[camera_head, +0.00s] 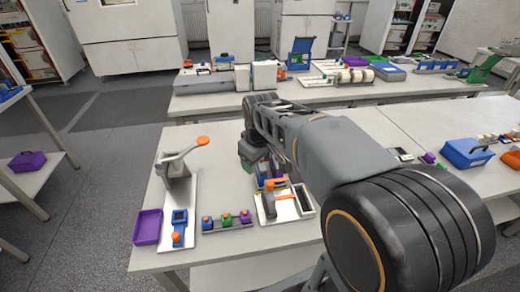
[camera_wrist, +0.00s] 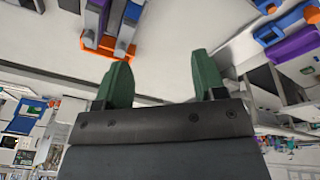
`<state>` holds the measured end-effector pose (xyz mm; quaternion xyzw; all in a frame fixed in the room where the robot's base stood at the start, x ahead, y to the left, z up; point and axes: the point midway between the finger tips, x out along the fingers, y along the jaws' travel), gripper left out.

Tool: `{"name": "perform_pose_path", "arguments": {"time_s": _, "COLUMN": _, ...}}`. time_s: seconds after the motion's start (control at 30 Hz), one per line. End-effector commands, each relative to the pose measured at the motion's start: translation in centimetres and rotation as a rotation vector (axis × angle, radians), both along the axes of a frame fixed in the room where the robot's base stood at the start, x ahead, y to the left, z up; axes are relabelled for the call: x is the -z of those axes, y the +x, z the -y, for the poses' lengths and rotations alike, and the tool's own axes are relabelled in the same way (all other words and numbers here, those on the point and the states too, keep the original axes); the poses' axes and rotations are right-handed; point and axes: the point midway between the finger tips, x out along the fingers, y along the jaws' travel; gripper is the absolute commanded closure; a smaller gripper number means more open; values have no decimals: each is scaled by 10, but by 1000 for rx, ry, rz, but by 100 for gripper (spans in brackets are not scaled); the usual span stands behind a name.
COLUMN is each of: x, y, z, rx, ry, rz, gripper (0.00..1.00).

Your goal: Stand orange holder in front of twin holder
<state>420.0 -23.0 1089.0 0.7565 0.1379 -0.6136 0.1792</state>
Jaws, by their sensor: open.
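My gripper shows in the wrist view (camera_wrist: 162,82) with two green fingers spread apart and nothing between them. In the head view my gripper (camera_head: 252,162) is over the near table, its fingers partly hidden by its own body. An orange holder-like part (camera_wrist: 100,44) with grey and blue uprights is beyond the left finger in the wrist view, apart from it. In the head view an orange-and-blue item (camera_head: 268,182) is close beside the gripper, partly hidden. I cannot tell for sure which item is the twin holder.
A lever press (camera_head: 177,168) with an orange handle stands at the left. A purple tray (camera_head: 147,228), a blue holder (camera_head: 179,226) and a rack with coloured blocks (camera_head: 226,219) are near the front edge. A blue box (camera_head: 466,153) sits at the right. Bare table lies behind the press.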

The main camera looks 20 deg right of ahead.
Motion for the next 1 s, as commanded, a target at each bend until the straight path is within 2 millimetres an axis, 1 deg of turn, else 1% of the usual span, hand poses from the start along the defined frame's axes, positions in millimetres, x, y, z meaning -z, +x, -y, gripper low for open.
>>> {"name": "perform_pose_path", "arguments": {"time_s": 0.03, "x": -9, "y": 27, "z": 9, "rx": -76, "ry": -17, "rz": -28, "gripper": 36}}
{"name": "perform_pose_path", "arguments": {"time_s": 0.07, "x": -11, "y": 41, "z": 14, "rx": -130, "ry": -28, "rz": -43, "gripper": 36}}
{"name": "perform_pose_path", "arguments": {"time_s": 0.1, "x": -13, "y": 60, "z": 21, "rx": -201, "ry": -40, "rz": -60, "gripper": 36}}
{"name": "perform_pose_path", "arguments": {"time_s": 0.2, "x": -11, "y": 103, "z": 40, "rx": -373, "ry": -64, "rz": -102, "gripper": 36}}
{"name": "perform_pose_path", "arguments": {"time_s": 0.3, "x": -2, "y": 137, "z": 57, "rx": -529, "ry": -77, "rz": -137, "gripper": 36}}
{"name": "perform_pose_path", "arguments": {"time_s": 0.4, "x": 10, "y": 163, "z": 72, "rx": -661, "ry": -83, "rz": -164, "gripper": 36}}
{"name": "perform_pose_path", "arguments": {"time_s": 0.5, "x": 21, "y": 181, "z": 84, "rx": -765, "ry": -85, "rz": -181, "gripper": 36}}
{"name": "perform_pose_path", "arguments": {"time_s": 0.63, "x": 33, "y": 195, "z": 94, "rx": -857, "ry": -85, "rz": -196, "gripper": 36}}
{"name": "perform_pose_path", "arguments": {"time_s": 0.77, "x": 47, "y": 200, "z": 98, "rx": -902, "ry": -84, "rz": -204, "gripper": 36}}
{"name": "perform_pose_path", "arguments": {"time_s": 1.0, "x": 90, "y": 201, "z": 100, "rx": -915, "ry": -82, "rz": -206, "gripper": 36}}
